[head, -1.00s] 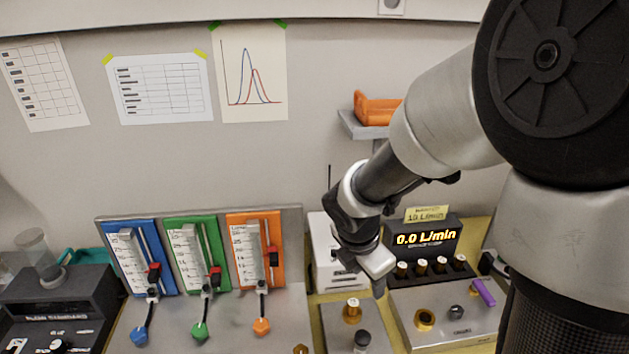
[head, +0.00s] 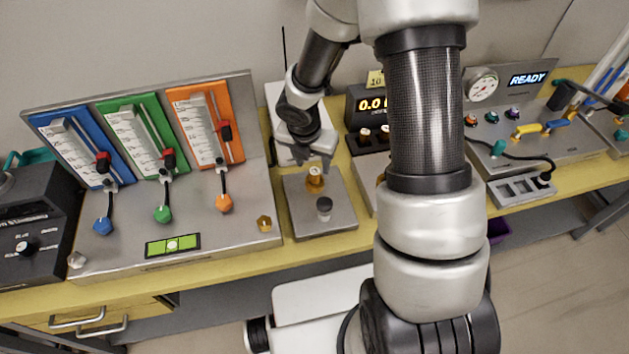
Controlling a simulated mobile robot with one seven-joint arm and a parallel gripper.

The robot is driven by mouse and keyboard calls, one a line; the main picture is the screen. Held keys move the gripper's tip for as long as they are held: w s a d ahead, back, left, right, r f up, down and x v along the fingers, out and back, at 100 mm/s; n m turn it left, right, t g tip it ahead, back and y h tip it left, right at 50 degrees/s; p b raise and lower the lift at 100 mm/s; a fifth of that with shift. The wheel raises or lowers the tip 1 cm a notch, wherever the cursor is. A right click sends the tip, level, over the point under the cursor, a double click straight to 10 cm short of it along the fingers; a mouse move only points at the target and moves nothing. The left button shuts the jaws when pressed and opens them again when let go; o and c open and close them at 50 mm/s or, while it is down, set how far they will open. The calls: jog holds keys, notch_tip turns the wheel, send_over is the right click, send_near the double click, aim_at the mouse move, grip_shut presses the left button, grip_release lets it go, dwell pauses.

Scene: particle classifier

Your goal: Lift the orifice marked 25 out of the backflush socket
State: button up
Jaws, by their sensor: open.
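A gold orifice (head: 314,182) with a pale top stands upright in the back part of a small grey metal plate (head: 335,222), which seems to be the backflush block. Its marking is too small to read. A dark knob (head: 324,207) stands in front of it on the same plate. My gripper (head: 314,163) is open and points down just above and behind the orifice, its fingertips close to the orifice's top. I cannot tell whether they touch it or reach around it.
The flowmeter panel (head: 258,150) with blue, green and orange columns stands left. A black display box (head: 366,95) with more pale-topped orifices (head: 365,134) stands right, partly hidden by my arm. Further right is a panel reading READY (head: 527,79). The bench's yellow front edge (head: 310,245) is clear.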

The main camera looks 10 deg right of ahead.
aim_at(314, 171)
jog(key=b+x, duration=0.1)
jog(key=x, duration=0.5)
jog(key=shift+w+f, duration=0.25)
